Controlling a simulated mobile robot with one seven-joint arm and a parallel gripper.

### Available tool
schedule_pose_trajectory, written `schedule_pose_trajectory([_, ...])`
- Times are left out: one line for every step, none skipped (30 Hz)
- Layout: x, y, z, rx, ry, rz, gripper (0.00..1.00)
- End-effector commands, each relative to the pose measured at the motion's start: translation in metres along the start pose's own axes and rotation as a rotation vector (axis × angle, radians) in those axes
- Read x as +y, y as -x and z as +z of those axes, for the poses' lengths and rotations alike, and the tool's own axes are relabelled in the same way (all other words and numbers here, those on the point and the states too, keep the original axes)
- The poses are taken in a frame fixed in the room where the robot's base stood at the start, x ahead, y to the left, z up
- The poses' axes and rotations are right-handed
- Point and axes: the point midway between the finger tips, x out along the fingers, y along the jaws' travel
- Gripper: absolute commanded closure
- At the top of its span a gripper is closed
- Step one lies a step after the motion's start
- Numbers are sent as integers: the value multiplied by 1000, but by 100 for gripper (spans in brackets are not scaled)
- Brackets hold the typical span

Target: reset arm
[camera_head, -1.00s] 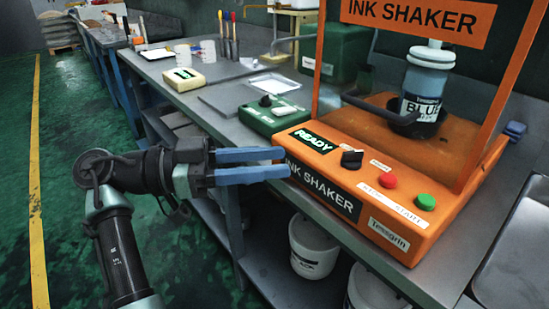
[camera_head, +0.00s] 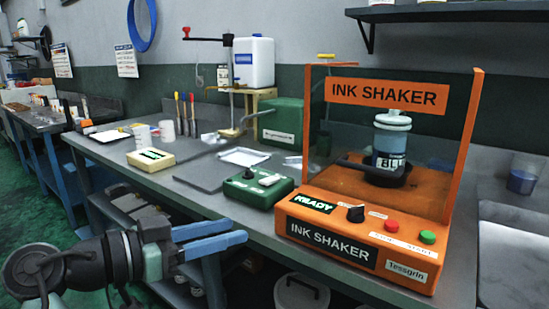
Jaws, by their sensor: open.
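My gripper (camera_head: 244,236) is at the lower left, in front of the bench's front edge. Its two blue fingers point right and are apart, with nothing between them. The orange ink shaker (camera_head: 330,250) stands on the bench to the right of the fingertips, with a visible gap between. Its display reads READY. A bottle with a blue label (camera_head: 391,142) sits upright in the shaker's holder, behind the clear front panel. The shaker's dark knob (camera_head: 355,214), red button (camera_head: 391,226) and green button (camera_head: 428,237) are on its front.
The grey bench (camera_head: 235,222) runs across behind my gripper. A green device (camera_head: 257,188), a cream scale-like box (camera_head: 151,158) and a white tray (camera_head: 244,157) stand on it. A white bucket (camera_head: 301,293) is below. Green floor (camera_head: 60,225) is free at left.

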Motion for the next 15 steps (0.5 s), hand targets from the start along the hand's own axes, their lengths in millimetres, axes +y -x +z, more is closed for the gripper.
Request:
schedule_pose_trajectory([-1, -10, -5, -14, -2, -59, 59])
schedule_pose_trajectory([-3, -15, -8, -20, -2, -100, 59])
schedule_pose_trajectory([-5, -22, -15, -23, -5, -160, 59])
schedule_pose_trajectory([-6, -27, -21, -21, -9, -207, 59])
schedule_pose_trajectory([-7, -31, -28, -16, -14, -257, 59])
schedule_pose_trajectory([-6, -35, -39, 1, -26, -327, 59])
schedule_pose_trajectory([-5, -38, -50, 21, -38, -383, 59])
schedule_pose_trajectory([-2, -40, -62, 47, -53, -438, 59])
schedule_pose_trajectory([4, -39, -80, 96, -75, -511, 59])
schedule_pose_trajectory([10, -37, -95, 140, -94, -564, 59])
schedule_pose_trajectory([18, -34, -111, 189, -113, -613, 59])
schedule_pose_trajectory([32, -27, -132, 263, -141, -670, 59])
schedule_pose_trajectory([43, -21, -148, 324, -162, -708, 59])
schedule_pose_trajectory([56, -13, -165, 389, -184, -743, 59])
schedule_pose_trajectory([74, -1, -184, 473, -211, -780, 59])
